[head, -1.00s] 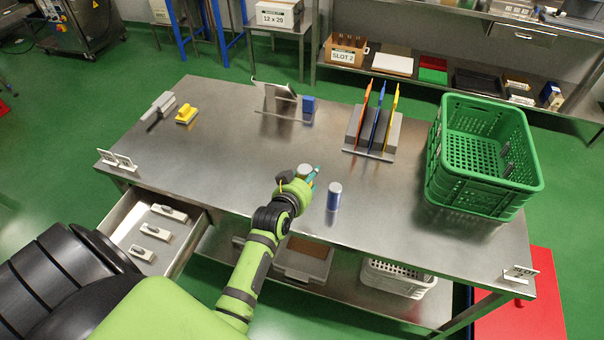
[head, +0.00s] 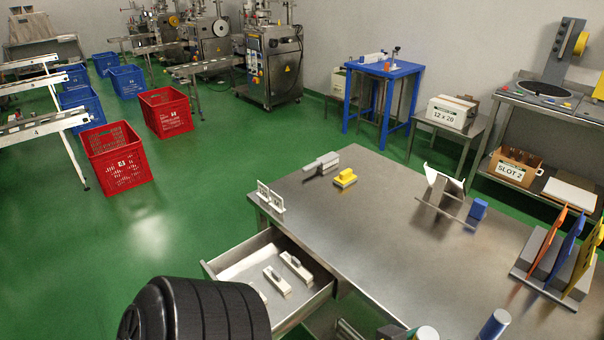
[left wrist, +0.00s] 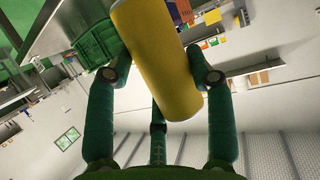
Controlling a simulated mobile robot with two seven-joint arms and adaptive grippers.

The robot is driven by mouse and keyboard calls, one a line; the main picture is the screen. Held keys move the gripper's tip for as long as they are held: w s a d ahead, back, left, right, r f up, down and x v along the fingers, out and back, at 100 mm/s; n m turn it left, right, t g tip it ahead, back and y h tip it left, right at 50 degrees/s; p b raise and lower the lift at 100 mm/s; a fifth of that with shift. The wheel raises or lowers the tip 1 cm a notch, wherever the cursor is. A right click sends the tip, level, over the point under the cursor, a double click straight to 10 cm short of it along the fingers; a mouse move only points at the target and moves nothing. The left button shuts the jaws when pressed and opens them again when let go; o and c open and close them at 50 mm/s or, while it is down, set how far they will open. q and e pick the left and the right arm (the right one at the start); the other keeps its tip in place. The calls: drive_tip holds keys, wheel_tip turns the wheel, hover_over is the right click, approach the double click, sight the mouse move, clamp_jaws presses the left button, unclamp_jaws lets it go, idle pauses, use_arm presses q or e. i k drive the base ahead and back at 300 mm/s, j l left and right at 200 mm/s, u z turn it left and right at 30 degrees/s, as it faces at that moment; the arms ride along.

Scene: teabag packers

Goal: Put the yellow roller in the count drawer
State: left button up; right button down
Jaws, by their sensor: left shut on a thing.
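The yellow roller (left wrist: 172,88) is a smooth cylinder in the left wrist view. My left gripper (left wrist: 160,76) is shut on it, with its green fingers on either side; the roller's upper end is cut off by the picture's edge. In the head view the gripper is not clearly seen; a pale round end (head: 426,333) is cut off at the bottom edge, and I cannot tell what it belongs to. An open drawer (head: 236,268) sticks out under the table's left end, with pale blocks (head: 296,266) inside. My right gripper is not in view.
The steel table (head: 390,225) has clear room in its middle. On it are a yellow block (head: 345,178), a grey tool (head: 322,164), label stands (head: 270,197), a blue block (head: 478,209), a rack of coloured plates (head: 560,255) and a blue cylinder (head: 494,326).

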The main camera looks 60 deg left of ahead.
sight(293, 281)
drive_tip(key=k+j, duration=0.15)
drive_tip(key=j, duration=0.25)
drive_tip(key=k+j, duration=0.15)
drive_tip(key=j, duration=0.25)
drive_tip(key=k+j, duration=0.15)
drive_tip(key=j, duration=0.25)
drive_tip(key=k+j, duration=0.15)
drive_tip(key=j, duration=0.25)
drive_tip(key=k+j, duration=0.15)
drive_tip(key=j, duration=0.25)
drive_tip(key=k+j+z, duration=0.1)
drive_tip(key=j, duration=0.3)
